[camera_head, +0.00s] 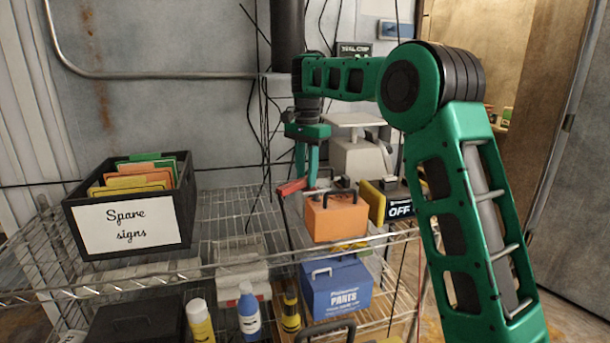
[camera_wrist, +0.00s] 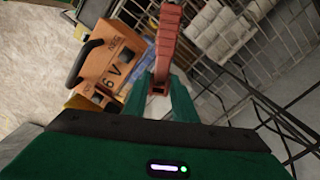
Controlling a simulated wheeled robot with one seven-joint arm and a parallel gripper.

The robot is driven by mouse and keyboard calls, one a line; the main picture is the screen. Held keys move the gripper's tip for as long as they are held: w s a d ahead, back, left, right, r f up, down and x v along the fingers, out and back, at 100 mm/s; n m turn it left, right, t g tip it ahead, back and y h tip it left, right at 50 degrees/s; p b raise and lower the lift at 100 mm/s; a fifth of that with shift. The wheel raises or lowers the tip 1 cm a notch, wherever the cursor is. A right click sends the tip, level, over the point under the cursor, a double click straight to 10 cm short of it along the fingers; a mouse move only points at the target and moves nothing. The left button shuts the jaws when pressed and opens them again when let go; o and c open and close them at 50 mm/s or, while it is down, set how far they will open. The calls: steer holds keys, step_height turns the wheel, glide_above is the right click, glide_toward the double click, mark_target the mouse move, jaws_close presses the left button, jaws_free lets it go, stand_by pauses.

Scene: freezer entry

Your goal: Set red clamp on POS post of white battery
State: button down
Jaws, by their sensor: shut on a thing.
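My gripper (camera_head: 307,178) is shut on the red clamp (camera_head: 291,187) above the wire shelf. In the wrist view, the clamp (camera_wrist: 168,42) extends up and away from between the green fingers (camera_wrist: 160,92). An orange box-like battery (camera_head: 336,219) with a black handle stands on the shelf just right of and below the clamp. It also shows in the wrist view (camera_wrist: 113,62), tilted, marked 6V. The clamp appears apart from it. I cannot clearly make out a white battery or its POS post; pale blocks (camera_wrist: 215,35) show in the wrist view.
A black bin labelled Spare signs (camera_head: 130,208) stands on the left. A yellow-black OFF box (camera_head: 385,201) and a pale scale-like unit (camera_head: 360,157) stand right. Below are a blue parts box (camera_head: 336,287) and bottles (camera_head: 249,315). Black cables hang behind my gripper.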

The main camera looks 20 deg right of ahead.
steer(key=shift+f, duration=0.7)
steer(key=c, duration=1.4)
jaws_free()
steer(key=shift+o, duration=0.2)
step_height(320, 180, up, 11)
steer(key=shift+f, duration=0.15)
